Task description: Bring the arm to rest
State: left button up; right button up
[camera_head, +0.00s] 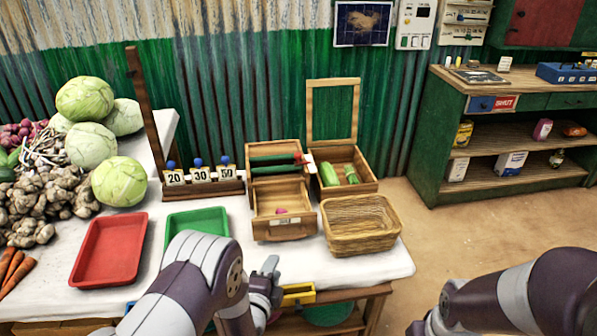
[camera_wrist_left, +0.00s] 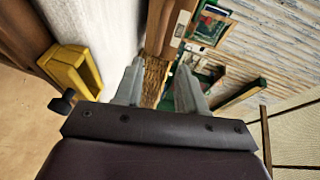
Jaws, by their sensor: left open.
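My left arm comes in from the bottom left in the head view. Its left gripper (camera_head: 270,268) is at the front edge of the white table (camera_head: 345,268), partly hidden behind my own arm. In the left wrist view the gripper (camera_wrist_left: 160,78) is open, with nothing between its two grey fingers. My right arm shows at the bottom right of the head view, over the floor; its jaws do not show.
A yellow box (camera_head: 298,295) sits at the table edge beside the left gripper and shows in the wrist view (camera_wrist_left: 78,72). A green tray (camera_head: 197,222), red tray (camera_head: 110,250), drawer box (camera_head: 283,225) and wicker basket (camera_head: 360,225) stand on the table. Floor (camera_head: 460,235) is clear before the green shelf (camera_head: 425,145).

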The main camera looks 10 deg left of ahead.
pick_arm(q)
jog(key=s+a+r+n+g+y+p, duration=0.25)
jog(key=s+r+n+g+p, duration=0.25)
jog(key=r+n+g+p, duration=0.4)
jog(key=s+a+r+n+g, duration=0.1)
jog(key=s+r+n, duration=0.3)
jog(key=s, duration=0.4)
jog(key=s+a+r+n+g+p, duration=0.1)
jog(key=s+r+n+g, duration=0.3)
jog(key=s, duration=0.4)
jog(key=shift+s+a+r+n, duration=0.35)
jog(key=shift+a+r+n, duration=0.15)
jog(key=shift+a+n, duration=0.15)
